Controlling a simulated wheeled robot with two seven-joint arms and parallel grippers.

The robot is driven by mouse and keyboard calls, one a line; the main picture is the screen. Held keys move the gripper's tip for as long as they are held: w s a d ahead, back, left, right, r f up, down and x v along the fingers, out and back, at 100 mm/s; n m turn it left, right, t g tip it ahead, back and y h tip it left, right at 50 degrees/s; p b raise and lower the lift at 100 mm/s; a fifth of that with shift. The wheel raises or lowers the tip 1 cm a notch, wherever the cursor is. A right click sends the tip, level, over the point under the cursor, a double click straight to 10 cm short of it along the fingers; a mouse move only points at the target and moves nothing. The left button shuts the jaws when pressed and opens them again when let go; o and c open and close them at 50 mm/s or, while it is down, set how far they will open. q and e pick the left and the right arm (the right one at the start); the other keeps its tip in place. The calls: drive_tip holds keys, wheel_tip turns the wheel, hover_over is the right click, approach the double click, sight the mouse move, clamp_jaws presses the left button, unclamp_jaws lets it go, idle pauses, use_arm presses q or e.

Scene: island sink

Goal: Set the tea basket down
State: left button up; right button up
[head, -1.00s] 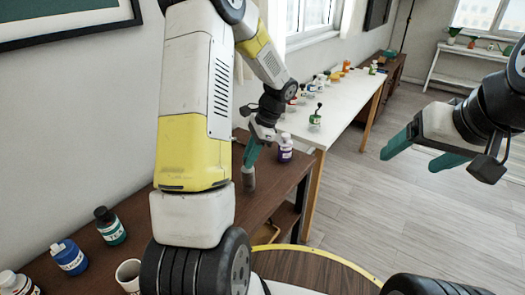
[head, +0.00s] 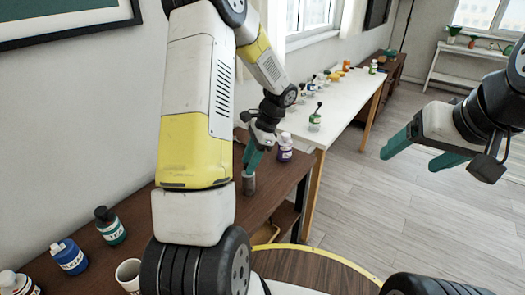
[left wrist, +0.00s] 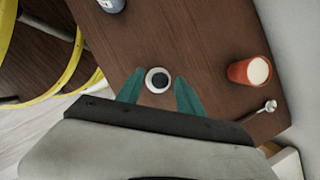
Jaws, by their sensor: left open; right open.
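The tea basket appears to be the small grey cylinder (head: 249,184) upright on the dark brown wooden counter (head: 272,195). In the left wrist view it shows from above as a round pale rim with a dark inside (left wrist: 158,80). My left gripper (head: 253,160) points down at it with its teal fingers open. In the left wrist view the fingertips (left wrist: 160,87) lie on either side of the rim, with gaps showing. My right gripper (head: 415,155) is open and empty, held over the floor at the right.
A purple-labelled bottle (head: 285,148) stands behind my left gripper. The left wrist view shows a red cup (left wrist: 248,72) and a spoon (left wrist: 262,109) to the right. A white mug (head: 128,273), a blue bottle (head: 69,258) and a green bottle (head: 110,227) stand at the near left.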

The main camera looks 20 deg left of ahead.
use_arm(q)
drive_tip(key=v, duration=1.1)
drive_tip(key=s+d+r+n+t+h, duration=0.3)
drive_tip(key=s+r+n+t, duration=0.1)
drive_tip(key=s, duration=0.6)
drive_tip(key=s+d+r+n+t+h, duration=0.2)
drive_tip(key=s+r+n+t+h, duration=0.1)
drive_tip(key=s+r+n, duration=0.4)
drive_tip(key=s+r+t, duration=0.1)
drive_tip(key=s+r, duration=0.1)
drive_tip(key=s, duration=0.1)
drive_tip(key=shift+s+d+r+t, duration=0.25)
drive_tip(key=shift+s+d+t, duration=0.05)
drive_tip(key=shift+s+d, duration=0.1)
drive_tip(key=shift+c, duration=0.4)
